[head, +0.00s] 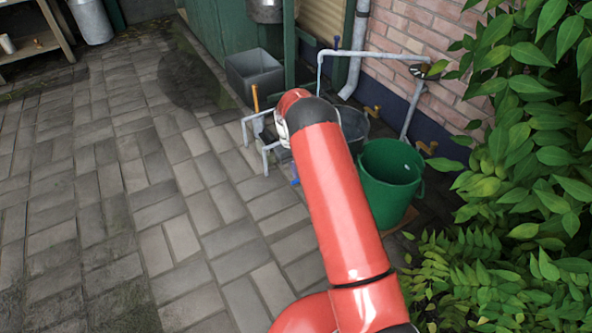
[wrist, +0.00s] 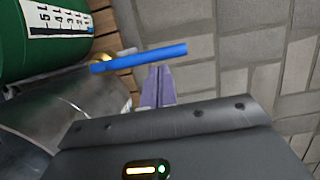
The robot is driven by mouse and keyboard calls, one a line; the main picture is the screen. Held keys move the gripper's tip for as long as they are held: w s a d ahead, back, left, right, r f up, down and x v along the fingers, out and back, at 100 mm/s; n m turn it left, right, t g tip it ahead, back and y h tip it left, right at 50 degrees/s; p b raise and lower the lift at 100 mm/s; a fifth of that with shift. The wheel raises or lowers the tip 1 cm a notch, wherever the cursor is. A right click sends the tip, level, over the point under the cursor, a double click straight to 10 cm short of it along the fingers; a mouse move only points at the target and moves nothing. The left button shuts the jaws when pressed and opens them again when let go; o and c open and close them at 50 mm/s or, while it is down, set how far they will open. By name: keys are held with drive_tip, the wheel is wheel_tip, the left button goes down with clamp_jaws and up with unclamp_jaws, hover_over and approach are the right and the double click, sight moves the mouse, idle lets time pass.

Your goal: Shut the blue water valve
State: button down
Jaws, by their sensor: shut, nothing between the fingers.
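The blue valve's lever (wrist: 140,57) lies nearly level across the wrist view, with its left end at a brass valve body (wrist: 101,60). My gripper (wrist: 158,72) is shut and empty. Its purple fingertips are just below the lever in the picture; I cannot tell whether they touch it. In the head view a small blue piece (head: 295,182) shows beside my red arm, low by the grey pipe frame; it may be this lever. My arm hides the gripper and most of the valve there.
A green bucket (head: 390,172) stands right of my arm; a green container with a scale (wrist: 60,35) and a grey metal cylinder (wrist: 85,115) crowd the wrist view's left. A grey pipe frame (head: 262,130), grey crate (head: 254,75) and leafy plants (head: 530,130) are near. Paving left is clear.

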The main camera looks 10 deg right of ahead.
idle(0.4)
drive_tip(key=shift+s+n, duration=0.3)
drive_tip(key=shift+n, duration=0.1)
drive_tip(key=shift+s, duration=0.2)
drive_tip(key=s+d+n+t+h+p, duration=0.1)
drive_tip(key=s+d+n+t+p, duration=0.2)
drive_tip(key=s+d+n, duration=0.5)
drive_tip(key=shift+s+d+n+t+h+p, duration=0.25)
drive_tip(key=shift+d+n, duration=0.75)
drive_tip(key=shift+n, duration=3.8)
drive_tip(key=shift+w, duration=0.1)
